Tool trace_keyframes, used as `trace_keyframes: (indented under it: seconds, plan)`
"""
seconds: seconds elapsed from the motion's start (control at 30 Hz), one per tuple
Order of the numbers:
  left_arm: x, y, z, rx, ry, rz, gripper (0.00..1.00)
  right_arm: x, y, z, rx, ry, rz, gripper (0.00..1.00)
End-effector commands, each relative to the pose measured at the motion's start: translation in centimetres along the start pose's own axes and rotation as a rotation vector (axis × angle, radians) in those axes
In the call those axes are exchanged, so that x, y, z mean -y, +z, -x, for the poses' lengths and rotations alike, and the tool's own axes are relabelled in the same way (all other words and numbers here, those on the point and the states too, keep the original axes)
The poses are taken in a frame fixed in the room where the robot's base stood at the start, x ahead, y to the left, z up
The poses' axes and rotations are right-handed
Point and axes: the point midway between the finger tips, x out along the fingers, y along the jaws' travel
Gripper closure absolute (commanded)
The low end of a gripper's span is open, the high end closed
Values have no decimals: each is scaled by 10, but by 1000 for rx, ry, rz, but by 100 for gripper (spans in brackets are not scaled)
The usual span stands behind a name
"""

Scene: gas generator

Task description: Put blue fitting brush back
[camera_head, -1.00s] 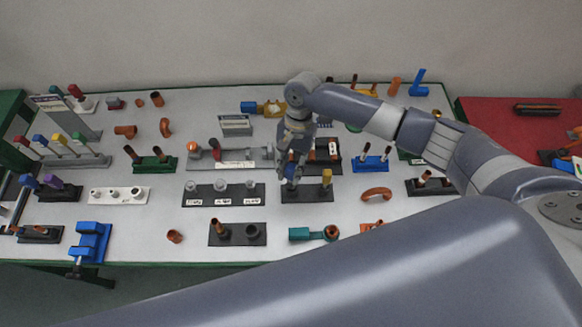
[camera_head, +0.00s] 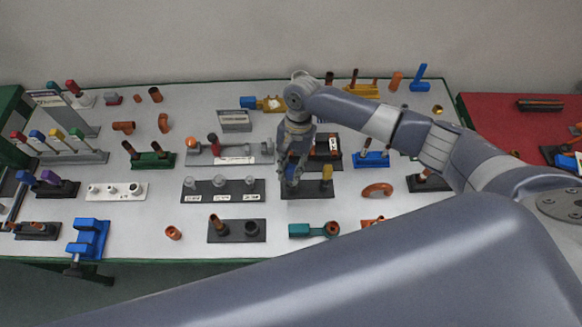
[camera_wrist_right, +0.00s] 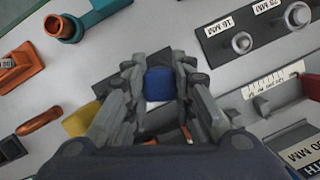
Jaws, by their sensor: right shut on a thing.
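My right gripper (camera_head: 292,176) is shut on the blue fitting brush and points down over the left part of a black holder (camera_head: 308,192). In the right wrist view the blue end of the brush (camera_wrist_right: 159,84) sits between the two fingers of the gripper (camera_wrist_right: 160,80). A yellow brush (camera_head: 327,173) stands upright in the right part of the same holder; it also shows in the wrist view (camera_wrist_right: 82,118). The fingers hide the lower end of the blue brush, so I cannot tell whether it touches the holder. My left gripper is not in view.
A black block with labelled grey fittings (camera_head: 225,190) is left of the holder. A teal tool (camera_head: 308,230) lies in front, and an orange elbow pipe (camera_head: 377,189) lies to the right. Behind the gripper is a dark stand (camera_head: 328,158). Bare table separates these.

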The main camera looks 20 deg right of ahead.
Motion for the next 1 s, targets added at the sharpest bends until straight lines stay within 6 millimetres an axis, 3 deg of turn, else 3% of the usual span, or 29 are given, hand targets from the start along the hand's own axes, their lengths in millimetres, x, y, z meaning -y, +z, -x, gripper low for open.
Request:
trace_keyframes:
  seconds: [0.77, 0.8, 0.87, 1.0]
  plan:
    - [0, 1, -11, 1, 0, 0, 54, 0, -7, -23, 1, -1, 0, 97]
    - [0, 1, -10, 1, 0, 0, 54, 0, -7, -22, 0, -1, 0, 70]
    - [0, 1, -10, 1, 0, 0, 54, 0, -7, -22, 0, -1, 0, 57]
    - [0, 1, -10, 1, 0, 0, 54, 0, -7, -22, 0, 0, 0, 54]
